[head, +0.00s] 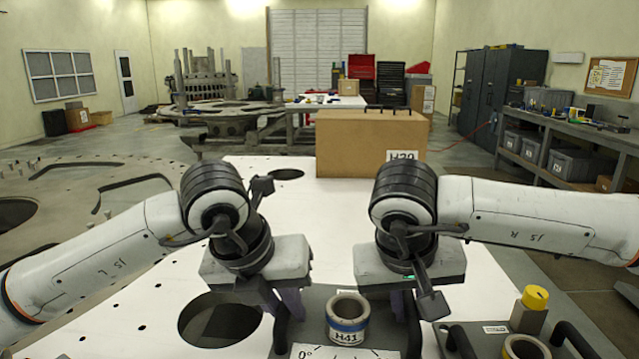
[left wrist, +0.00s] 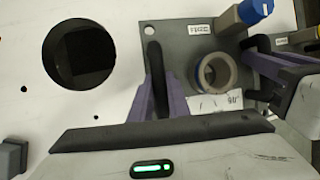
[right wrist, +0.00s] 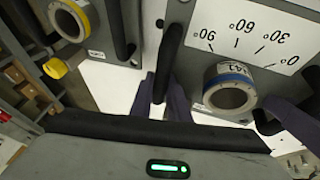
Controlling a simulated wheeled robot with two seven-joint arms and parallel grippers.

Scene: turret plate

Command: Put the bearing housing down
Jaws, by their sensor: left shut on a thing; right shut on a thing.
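The bearing housing, a grey plate with a raised ring (head: 347,320) marked H41 with a blue band, is low in the middle of the head view. The ring also shows in the left wrist view (left wrist: 215,72) and the right wrist view (right wrist: 230,90). An angle dial is printed on its near side. My left gripper (head: 289,303) is shut on its left black handle (left wrist: 155,70). My right gripper (head: 402,303) is shut on its right black handle (right wrist: 171,55). The housing's underside is hidden; I cannot tell whether it touches the white plate.
A white turret plate (head: 290,195) lies below, with a large round hole (head: 218,320) left of the housing. A second grey housing (right wrist: 72,20) with handles and a yellow knob (head: 535,298) stands close on the right. A brown box (head: 365,145) stands at the plate's far side.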

